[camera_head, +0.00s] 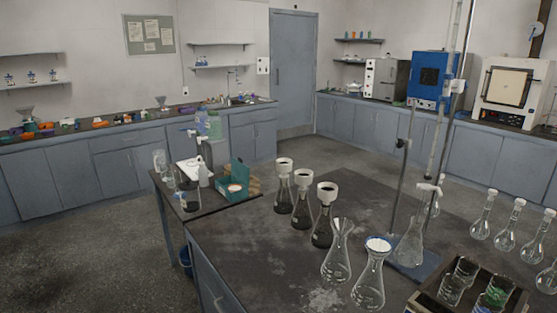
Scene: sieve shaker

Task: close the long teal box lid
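A teal box (232,197) stands on the dark bench beyond the near table. A teal panel (239,172) rises at its back, which looks like a raised lid. It is too small to be sure. A round white-topped item shows at the box's front. I cannot tell whether this is the long teal box. Neither my left nor my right gripper is in this view.
Several flasks, including a conical flask (336,258), crowd the near table (245,250). A stand with a rod (404,180) and a wooden crate (425,298) with beakers are at right. Wall counters line the room; the floor (90,240) at left is open.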

